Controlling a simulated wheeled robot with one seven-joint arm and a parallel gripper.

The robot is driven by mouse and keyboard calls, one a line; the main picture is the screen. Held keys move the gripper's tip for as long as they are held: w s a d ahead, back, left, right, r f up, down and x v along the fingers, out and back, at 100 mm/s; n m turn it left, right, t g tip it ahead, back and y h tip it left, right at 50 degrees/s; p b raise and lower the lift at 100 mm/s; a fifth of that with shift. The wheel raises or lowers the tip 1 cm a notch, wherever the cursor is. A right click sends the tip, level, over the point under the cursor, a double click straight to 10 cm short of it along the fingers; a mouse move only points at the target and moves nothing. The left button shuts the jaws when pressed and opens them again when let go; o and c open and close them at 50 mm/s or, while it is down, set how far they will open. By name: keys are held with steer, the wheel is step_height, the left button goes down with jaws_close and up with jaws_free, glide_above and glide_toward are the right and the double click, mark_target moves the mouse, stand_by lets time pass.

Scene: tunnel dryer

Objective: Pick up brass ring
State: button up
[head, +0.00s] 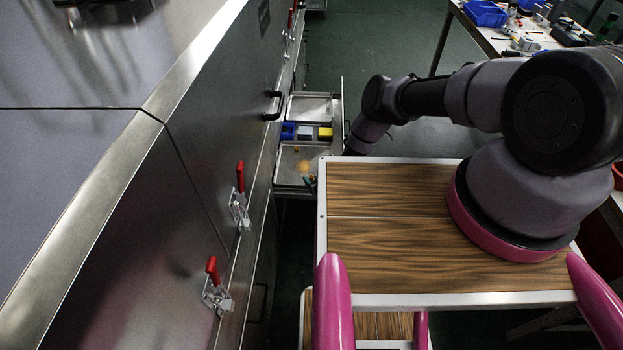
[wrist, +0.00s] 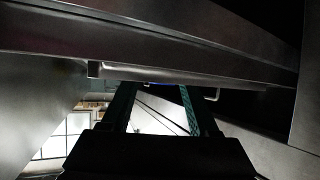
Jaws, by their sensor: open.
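I cannot make out the brass ring for certain. In the head view a small tan-gold patch (head: 302,166) lies in the near part of an open metal drawer (head: 282,178), too small to tell its shape. A small orange-brown spot (head: 296,149) is just behind it. My gripper (wrist: 155,88) shows in the wrist view with two dark, green-patterned fingers spread apart and nothing visible between them. The wrist view looks along a dark metal edge or drawer front (wrist: 185,75). In the head view my forearm reaches down beside the drawer, and the gripper is mostly hidden.
The drawer also holds a blue bin (head: 288,131) and a yellow block (head: 325,132). The steel dryer wall with red-handled latches (head: 240,178) and a black handle (head: 274,105) stands close on the left. A cluttered workbench (head: 480,35) is at the back right. Green floor between is clear.

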steer(key=shift+w+a+f, duration=0.15)
steer(key=shift+w, duration=0.1)
jaws_close()
